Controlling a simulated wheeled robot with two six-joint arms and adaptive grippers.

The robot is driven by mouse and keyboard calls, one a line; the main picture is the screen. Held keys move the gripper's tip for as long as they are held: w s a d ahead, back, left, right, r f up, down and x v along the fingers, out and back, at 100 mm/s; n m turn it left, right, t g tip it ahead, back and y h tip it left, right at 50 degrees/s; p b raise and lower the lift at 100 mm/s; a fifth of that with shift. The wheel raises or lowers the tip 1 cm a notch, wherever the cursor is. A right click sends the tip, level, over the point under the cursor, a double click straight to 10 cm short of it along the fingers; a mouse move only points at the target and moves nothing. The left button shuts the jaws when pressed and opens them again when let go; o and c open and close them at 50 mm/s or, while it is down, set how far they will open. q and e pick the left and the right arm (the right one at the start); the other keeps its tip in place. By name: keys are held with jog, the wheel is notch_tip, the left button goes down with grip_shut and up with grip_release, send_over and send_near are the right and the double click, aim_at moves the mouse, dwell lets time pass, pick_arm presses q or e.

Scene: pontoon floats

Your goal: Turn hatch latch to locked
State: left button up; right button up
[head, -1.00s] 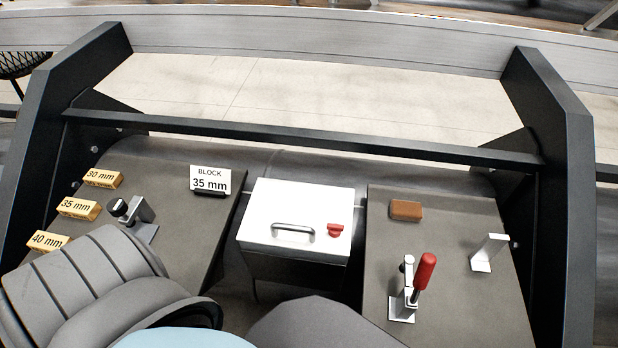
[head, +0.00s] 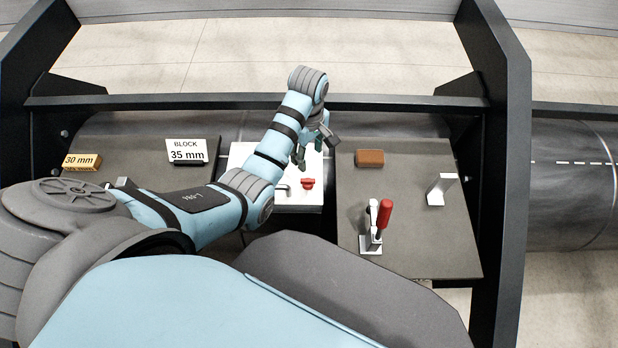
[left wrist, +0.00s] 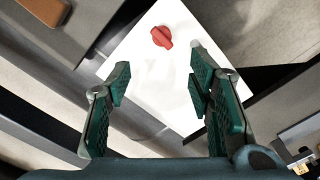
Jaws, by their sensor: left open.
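The red hatch latch (head: 308,184) sits on the white hatch lid (head: 308,198), toward its right side, in the head view. The lid's grey handle (head: 283,188) is partly hidden behind my left arm. My left gripper (head: 316,150) is over the far part of the lid, above and beyond the latch, and it is empty. In the left wrist view, the latch (left wrist: 162,37) shows ahead of the open green-padded fingers (left wrist: 160,85), apart from them. My right gripper is not in view.
A brown block (head: 370,157) and a red-handled toggle clamp (head: 378,225) are on the right panel, with a white bracket (head: 440,190). A "BLOCK 35 mm" sign (head: 187,151) and a yellow 30 mm block (head: 82,161) are at left. A dark rail (head: 400,103) runs behind.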

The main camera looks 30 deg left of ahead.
aim_at(308, 179)
pick_arm(q)
notch_tip(308, 179, down, 14)
jog(key=b, duration=0.4)
jog(key=shift+s, duration=0.15)
jog(key=shift+r, duration=0.1)
